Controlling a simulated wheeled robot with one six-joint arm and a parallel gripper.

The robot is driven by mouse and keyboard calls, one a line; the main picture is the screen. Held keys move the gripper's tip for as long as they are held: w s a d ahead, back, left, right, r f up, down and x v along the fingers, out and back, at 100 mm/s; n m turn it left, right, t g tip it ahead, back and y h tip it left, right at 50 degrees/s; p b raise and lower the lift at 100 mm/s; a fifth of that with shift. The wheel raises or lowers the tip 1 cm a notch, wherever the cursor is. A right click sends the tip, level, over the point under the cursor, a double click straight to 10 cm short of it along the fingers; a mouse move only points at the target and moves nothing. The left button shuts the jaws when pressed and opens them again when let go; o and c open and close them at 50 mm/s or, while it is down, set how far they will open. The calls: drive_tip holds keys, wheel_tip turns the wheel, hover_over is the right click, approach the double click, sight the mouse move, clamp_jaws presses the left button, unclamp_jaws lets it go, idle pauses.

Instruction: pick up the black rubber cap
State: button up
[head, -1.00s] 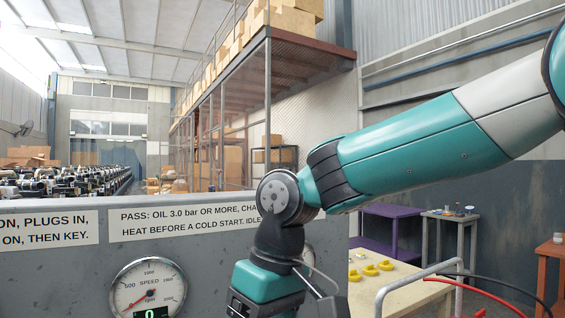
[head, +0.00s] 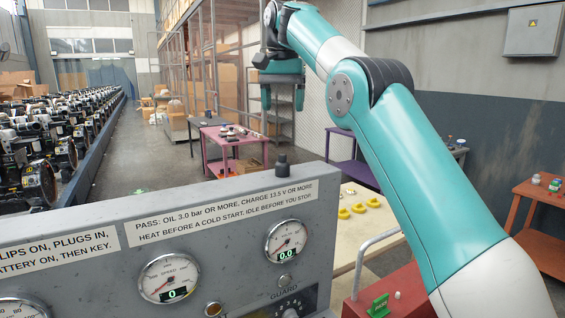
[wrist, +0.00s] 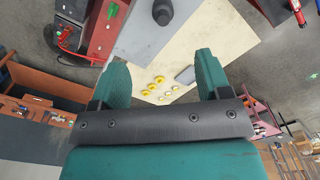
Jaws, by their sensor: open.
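The black rubber cap (head: 282,163) stands upright on the top edge of the grey gauge panel (head: 215,215) in the head view. In the wrist view the cap (wrist: 162,12) shows at the top middle, partly cut by the frame edge, on the grey panel top (wrist: 140,35). My gripper (wrist: 163,75) is open and empty, its two green fingers apart. The cap lies beyond the fingertips, not between them. In the head view my gripper (head: 282,96) hangs above the cap, well clear of it.
A cream table (head: 370,225) with yellow parts stands behind the panel. A red box (head: 390,290) with a green tag and an orange table (head: 545,205) are at the right. A pink table (head: 230,145) stands farther back. Engines (head: 60,140) line the left.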

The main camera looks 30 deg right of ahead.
sight(282, 154)
wheel_tip(282, 154, down, 10)
drive_tip(key=shift+f+b, duration=0.2)
drive_tip(key=shift+b, duration=0.9)
drive_tip(key=shift+w+f+p, duration=0.15)
drive_tip(key=shift+f+p, duration=0.45)
drive_tip(key=shift+f, duration=0.75)
drive_tip(key=shift+w+f+p, duration=0.15)
drive_tip(key=shift+f+p, duration=0.4)
drive_tip(key=shift+f, duration=0.8)
drive_tip(key=shift+c, duration=0.4)
drive_tip(key=c, duration=0.9)
